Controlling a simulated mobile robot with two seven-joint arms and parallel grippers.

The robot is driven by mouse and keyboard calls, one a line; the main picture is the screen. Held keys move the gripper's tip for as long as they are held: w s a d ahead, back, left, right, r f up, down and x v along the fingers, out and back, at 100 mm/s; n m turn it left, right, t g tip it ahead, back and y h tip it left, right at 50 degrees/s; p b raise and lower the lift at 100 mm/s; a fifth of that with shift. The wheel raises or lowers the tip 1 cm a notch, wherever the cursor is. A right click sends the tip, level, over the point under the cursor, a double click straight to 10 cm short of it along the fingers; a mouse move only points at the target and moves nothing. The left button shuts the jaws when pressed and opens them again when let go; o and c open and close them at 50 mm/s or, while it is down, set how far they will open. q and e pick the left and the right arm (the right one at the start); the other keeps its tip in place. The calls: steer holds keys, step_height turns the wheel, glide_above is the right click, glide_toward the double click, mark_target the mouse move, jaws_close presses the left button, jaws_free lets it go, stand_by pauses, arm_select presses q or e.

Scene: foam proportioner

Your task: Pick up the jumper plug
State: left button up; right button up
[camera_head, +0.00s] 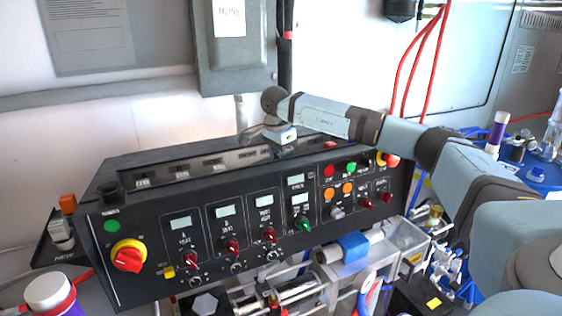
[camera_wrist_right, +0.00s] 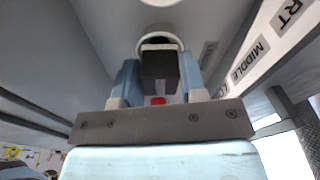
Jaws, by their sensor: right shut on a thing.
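In the right wrist view, a dark block, which I take to be the jumper plug (camera_wrist_right: 160,68), sits between the two blue-grey fingers of my right gripper (camera_wrist_right: 158,80). The fingers are shut on its sides. A pale round ring shows just behind the plug, and a small red spot shows below it. I cannot tell whether the plug touches the ring. In the head view my right gripper (camera_head: 283,138) is at the recessed strip along the console's top, and the plug is hidden there. My left gripper is not in view.
The black control console (camera_head: 150,217) carries knobs, lamps and small displays. The wrist view shows walls close on both sides and a "MIDDLE" label (camera_wrist_right: 250,62) at right. A grey wall box (camera_head: 235,55) stands behind the console. Red cables (camera_head: 420,50) hang behind my right arm.

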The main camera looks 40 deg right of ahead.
steer(key=shift+r, duration=0.1)
steer(key=shift+r, duration=0.55)
step_height(320, 180, up, 10)
steer(key=shift+r+b, duration=0.1)
steer(key=shift+b, duration=0.8)
step_height(320, 180, up, 14)
steer(key=p, duration=0.7)
steer(key=shift+f+p, duration=0.25)
steer(key=shift+p, duration=0.05)
